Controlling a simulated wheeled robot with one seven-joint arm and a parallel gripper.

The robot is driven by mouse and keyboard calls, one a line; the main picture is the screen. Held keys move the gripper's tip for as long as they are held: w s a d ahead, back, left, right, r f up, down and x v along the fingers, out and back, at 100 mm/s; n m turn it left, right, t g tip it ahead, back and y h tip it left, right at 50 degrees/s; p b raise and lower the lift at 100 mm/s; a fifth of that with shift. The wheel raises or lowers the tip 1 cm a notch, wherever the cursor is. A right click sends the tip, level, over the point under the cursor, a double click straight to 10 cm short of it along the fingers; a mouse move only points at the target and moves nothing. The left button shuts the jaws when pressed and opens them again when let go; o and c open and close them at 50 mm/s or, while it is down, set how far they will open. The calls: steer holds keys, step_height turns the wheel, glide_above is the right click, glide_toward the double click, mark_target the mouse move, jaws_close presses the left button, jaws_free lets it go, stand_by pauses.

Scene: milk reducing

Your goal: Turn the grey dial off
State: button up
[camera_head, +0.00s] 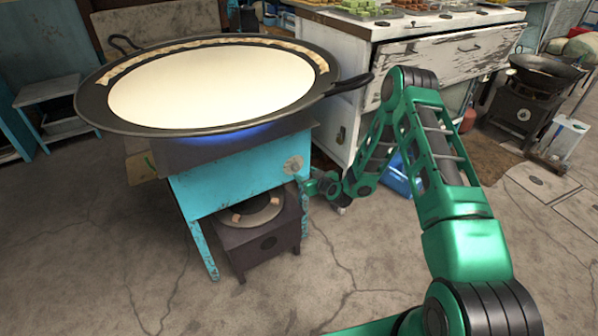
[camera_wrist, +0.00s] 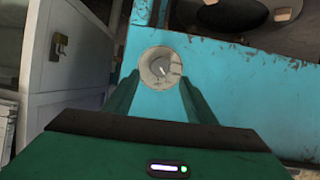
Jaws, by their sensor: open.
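The grey dial (camera_head: 293,165) is a round knob on the right end of the turquoise stove front, below the large pan. In the wrist view the dial (camera_wrist: 161,67) sits at upper centre, with a light pointer mark on its face. My gripper (camera_head: 309,187) is close to the dial, just right of and below it in the head view. In the wrist view my gripper (camera_wrist: 160,88) is open, with one green finger on each side of the dial. I cannot tell whether the fingers touch it. A blue flame glow (camera_head: 225,135) shows under the pan.
The wide pan (camera_head: 95,110) of white milk rests on the turquoise stove (camera_head: 225,188), its handle (camera_head: 350,84) jutting right above the dial. A dark burner box (camera_head: 262,245) stands beneath. A white cabinet (camera_head: 345,60) stands behind. The floor in front is clear.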

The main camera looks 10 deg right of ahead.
mark_target(297, 168)
steer(key=x, duration=0.8)
steer(key=shift+w, duration=0.1)
steer(key=shift+c, duration=0.6)
steer(key=c, duration=0.9)
steer(key=shift+d, duration=0.2)
steer(key=shift+a, duration=0.1)
